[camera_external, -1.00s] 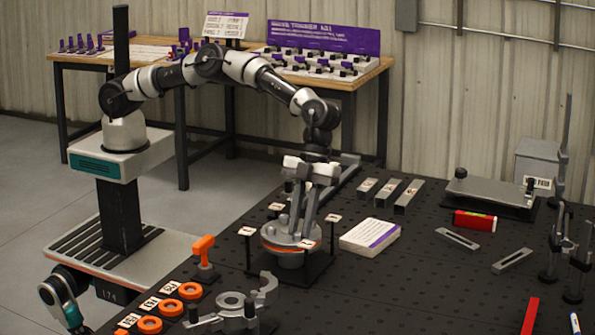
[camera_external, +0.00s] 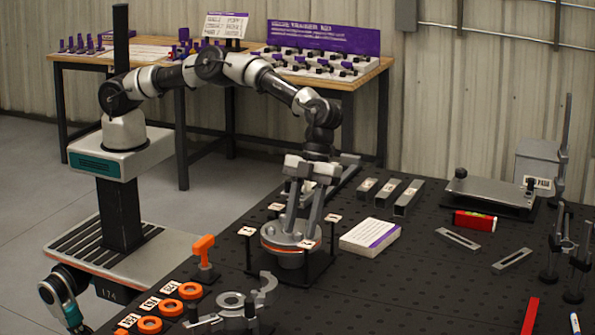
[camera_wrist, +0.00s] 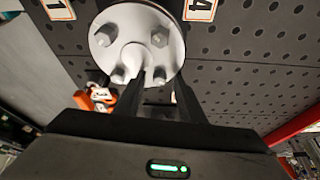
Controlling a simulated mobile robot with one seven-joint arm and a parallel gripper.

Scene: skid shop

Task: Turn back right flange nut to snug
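A round grey flange (camera_external: 275,238) with an orange band below its rim sits on a black stand on the bench. In the wrist view its pale face (camera_wrist: 140,55) shows several hex nuts around a raised centre. One nut (camera_wrist: 160,75) lies at the face's lower right in that view, by my fingertips. My gripper (camera_external: 300,235) points down at the flange, its two fingers reaching the top face. In the wrist view my gripper (camera_wrist: 158,88) has its fingers apart, one on each side of that nut. I cannot tell whether they press on it.
Small number cards (camera_external: 333,218) stand on posts around the flange. A white booklet (camera_external: 370,237) lies to its right. An orange-handled tool (camera_external: 204,250) and orange rings (camera_external: 171,308) are to the left. A grey clamp-like part (camera_external: 240,300) stands in front.

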